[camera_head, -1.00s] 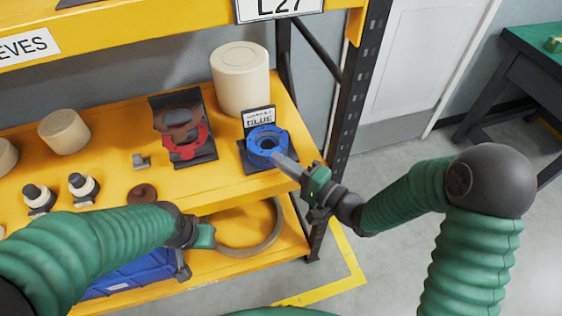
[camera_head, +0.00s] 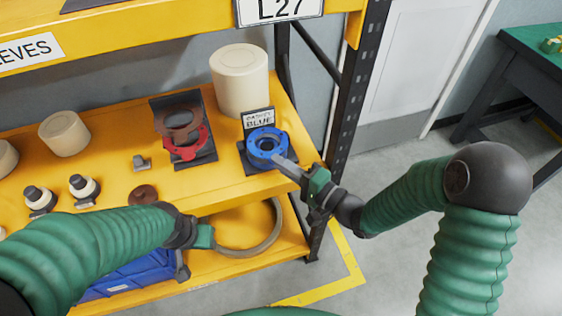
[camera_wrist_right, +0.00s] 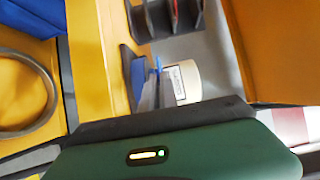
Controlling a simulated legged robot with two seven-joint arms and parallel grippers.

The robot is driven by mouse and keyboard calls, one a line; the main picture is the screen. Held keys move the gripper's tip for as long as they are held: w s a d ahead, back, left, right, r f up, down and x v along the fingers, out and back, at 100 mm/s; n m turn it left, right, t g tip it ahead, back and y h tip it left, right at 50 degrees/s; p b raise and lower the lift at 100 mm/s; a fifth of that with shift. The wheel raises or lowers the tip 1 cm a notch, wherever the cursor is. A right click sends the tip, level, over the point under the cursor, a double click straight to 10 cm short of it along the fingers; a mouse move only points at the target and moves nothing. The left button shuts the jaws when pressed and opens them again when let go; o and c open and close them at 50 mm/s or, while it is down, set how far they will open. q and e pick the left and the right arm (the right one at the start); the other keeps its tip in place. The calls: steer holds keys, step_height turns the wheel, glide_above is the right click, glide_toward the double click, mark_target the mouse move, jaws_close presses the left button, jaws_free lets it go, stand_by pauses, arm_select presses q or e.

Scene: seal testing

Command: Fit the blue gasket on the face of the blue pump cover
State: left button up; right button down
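A blue ring-shaped part (camera_head: 267,145) sits on a dark stand under a label reading "BLUE", at the right end of the yellow shelf. I cannot tell from the head view whether gasket and pump cover are both there. My right gripper (camera_head: 281,160) reaches in from the right, its fingertips at the ring's lower right edge. In the right wrist view blue parts (camera_wrist_right: 141,82) show edge-on by the grey fingers; whether these are shut on anything is unclear. My left gripper (camera_head: 184,262) hangs low in front of the shelf, its finger gap hidden.
A stand with red and brown rings (camera_head: 186,143) is left of the blue part. A cream cylinder (camera_head: 240,80) stands behind. Small black-and-white parts (camera_head: 84,186) and a brown disc (camera_head: 143,194) lie further left. A rack post (camera_head: 352,100) rises close on the right.

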stand_by(0.4)
steer(key=shift+a+p, duration=0.1)
steer(key=shift+p, duration=0.25)
steer(key=shift+f, duration=0.4)
stand_by(0.6)
steer(key=c, duration=1.6)
jaws_free()
steer(key=shift+s, duration=0.1)
steer(key=shift+o, duration=0.2)
steer(key=shift+f, duration=0.1)
